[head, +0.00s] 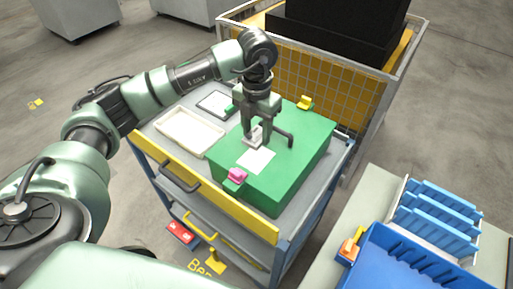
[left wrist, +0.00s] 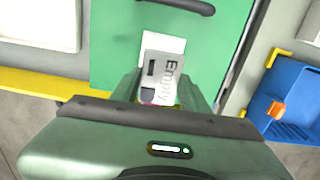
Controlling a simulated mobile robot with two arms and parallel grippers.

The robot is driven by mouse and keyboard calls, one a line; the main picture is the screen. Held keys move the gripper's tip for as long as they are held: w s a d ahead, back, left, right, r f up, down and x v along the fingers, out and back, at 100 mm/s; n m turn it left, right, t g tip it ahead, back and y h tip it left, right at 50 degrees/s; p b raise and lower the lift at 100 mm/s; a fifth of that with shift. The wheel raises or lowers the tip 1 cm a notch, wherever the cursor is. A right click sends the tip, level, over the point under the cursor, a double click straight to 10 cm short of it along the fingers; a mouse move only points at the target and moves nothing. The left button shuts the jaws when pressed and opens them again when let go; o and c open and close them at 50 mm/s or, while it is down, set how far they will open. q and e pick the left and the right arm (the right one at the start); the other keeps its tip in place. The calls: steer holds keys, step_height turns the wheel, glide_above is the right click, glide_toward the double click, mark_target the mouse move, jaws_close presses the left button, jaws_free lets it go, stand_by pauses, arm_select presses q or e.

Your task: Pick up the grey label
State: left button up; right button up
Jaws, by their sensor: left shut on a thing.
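My left gripper also shows in the head view (head: 262,135), shut on the label over the top of the green box (head: 305,135). A white card (head: 257,161) lies on the box top just beside and below the gripper. The fingers hide part of the label, and I cannot tell whether it still touches the box. My right gripper is not in view.
The box stands on a cart (head: 150,133) with a yellow front edge. A cream tray (head: 190,132) and a dark-framed panel (head: 216,103) lie left of it. Pink (head: 237,175) and yellow (head: 304,102) clips sit at the box edges. Blue bins (head: 400,262) stand at right.

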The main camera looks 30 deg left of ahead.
arm_select(q)
step_height(320, 180, up, 12)
steer(key=b, duration=0.2)
step_height(320, 180, up, 4)
steer(key=p, duration=0.4)
glide_above(256, 135)
steer(key=shift+r, duration=0.15)
stand_by(0.6)
